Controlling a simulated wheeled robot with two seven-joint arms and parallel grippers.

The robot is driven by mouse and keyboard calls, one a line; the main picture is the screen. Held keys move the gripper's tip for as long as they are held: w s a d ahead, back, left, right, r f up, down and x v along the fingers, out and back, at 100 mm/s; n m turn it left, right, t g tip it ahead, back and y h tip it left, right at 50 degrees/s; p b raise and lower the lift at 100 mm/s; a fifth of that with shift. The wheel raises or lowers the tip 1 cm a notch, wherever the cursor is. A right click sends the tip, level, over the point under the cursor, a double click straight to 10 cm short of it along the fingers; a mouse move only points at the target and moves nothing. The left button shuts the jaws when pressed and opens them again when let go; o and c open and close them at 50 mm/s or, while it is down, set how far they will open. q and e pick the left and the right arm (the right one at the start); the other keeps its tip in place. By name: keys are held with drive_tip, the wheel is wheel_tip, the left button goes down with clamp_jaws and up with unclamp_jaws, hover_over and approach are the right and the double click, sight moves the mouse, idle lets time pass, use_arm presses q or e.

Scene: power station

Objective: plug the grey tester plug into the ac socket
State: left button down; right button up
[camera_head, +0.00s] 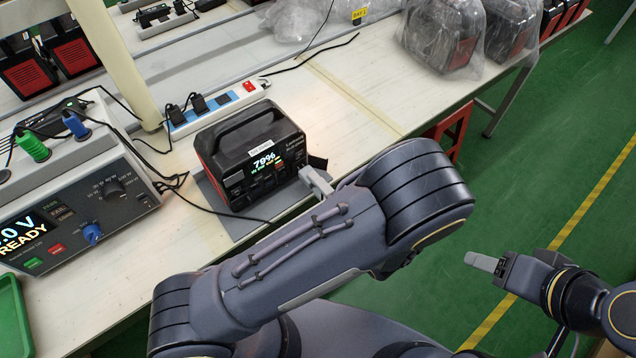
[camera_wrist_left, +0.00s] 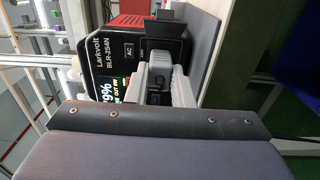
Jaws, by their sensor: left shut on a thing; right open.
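The power station (camera_head: 225,142) is a black and red box with a top handle and a lit display reading 79%. Its front also shows in the left wrist view (camera_wrist_left: 103,62), with an AC label. My left gripper (camera_head: 316,183) is at the right end of that front. In the left wrist view, my left gripper (camera_wrist_left: 167,88) is shut on the grey tester plug (camera_wrist_left: 159,60), right beside the AC label. The plug hides the socket, so I cannot tell how far it is in. My right gripper (camera_head: 484,263) is open and empty, over the floor.
A tester (camera_head: 110,210) with a READY display stands at the left. A white power strip (camera_head: 216,106) lies behind the station. A black flap (camera_head: 318,162) sticks out at the station's right. Cables cross the bench. Bagged units (camera_head: 440,35) stand at the back right.

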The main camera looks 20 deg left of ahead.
use_arm(q)
drive_tip(key=shift+a, duration=0.1)
idle(0.3)
drive_tip(key=shift+w+a, duration=0.3)
drive_tip(key=shift+w+a+p, duration=0.2)
drive_tip(key=shift+a+p, duration=0.05)
drive_tip(key=shift+p, duration=0.15)
idle(0.5)
drive_tip(key=c, duration=1.2)
unclamp_jaws()
drive_tip(key=shift+d, duration=0.1)
drive_tip(key=v, duration=0.7)
drive_tip(key=shift+s+d+b, duration=0.25)
drive_tip(key=shift+s+b, duration=0.05)
